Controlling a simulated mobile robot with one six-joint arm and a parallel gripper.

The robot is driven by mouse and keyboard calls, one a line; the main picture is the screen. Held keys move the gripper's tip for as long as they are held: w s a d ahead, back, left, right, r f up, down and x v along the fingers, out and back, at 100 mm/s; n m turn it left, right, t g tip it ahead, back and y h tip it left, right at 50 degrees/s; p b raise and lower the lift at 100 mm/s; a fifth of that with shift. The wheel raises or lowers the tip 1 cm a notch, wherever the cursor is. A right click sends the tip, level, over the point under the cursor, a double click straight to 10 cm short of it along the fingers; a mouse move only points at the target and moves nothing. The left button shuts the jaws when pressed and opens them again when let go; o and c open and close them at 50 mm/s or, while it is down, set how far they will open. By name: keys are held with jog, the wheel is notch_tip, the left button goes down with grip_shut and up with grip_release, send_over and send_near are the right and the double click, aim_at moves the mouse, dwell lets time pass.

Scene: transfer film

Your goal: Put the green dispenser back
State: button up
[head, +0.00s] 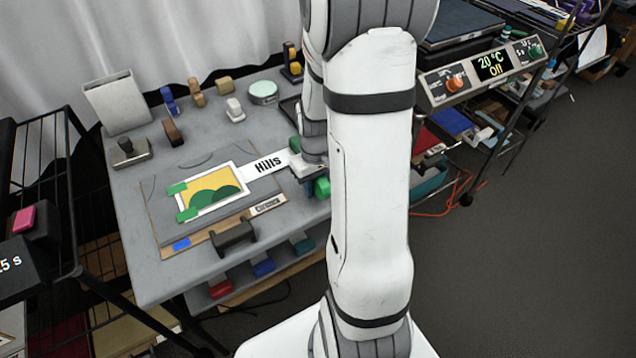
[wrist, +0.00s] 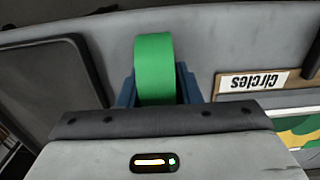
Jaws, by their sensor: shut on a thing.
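The green dispenser (head: 322,187) is in my gripper (head: 311,177), near the right front edge of the grey table (head: 150,275). In the wrist view the green dispenser (wrist: 154,65) stands between the two blue fingers of my gripper (wrist: 155,90), which are shut on it. Its lower part is hidden by the gripper body. Whether it touches the table I cannot tell. A yellow film picture with green hills (head: 212,189) lies on the grey board. Green pieces (head: 178,188) sit at its left corners, and a white "Hills" strip (head: 266,164) extends right from it.
Blue (head: 168,98), tan (head: 197,93) and white (head: 235,109) items stand at the table's back. A "Circles" label (head: 268,204) lies on the board's front edge. Red (head: 220,289), blue and teal items sit below the front edge. A black rack (head: 70,195) stands left.

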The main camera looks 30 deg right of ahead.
jog(key=shift+f, duration=0.1)
jog(key=o, duration=0.9)
notch_tip(320, 180, up, 12)
jog(key=shift+r+p, duration=0.1)
jog(key=shift+p, duration=0.7)
jog(key=s+a+r, duration=0.2)
jog(key=s+a, duration=0.1)
jog(key=a, duration=0.1)
jog(key=s+a+r+t, duration=0.1)
jog(key=s+a+r, duration=0.1)
jog(key=s+a, duration=0.2)
jog(key=s+a+r+t, duration=0.1)
jog(key=s+a+r, duration=0.2)
jog(key=a, duration=0.1)
jog(key=shift+s, duration=0.25)
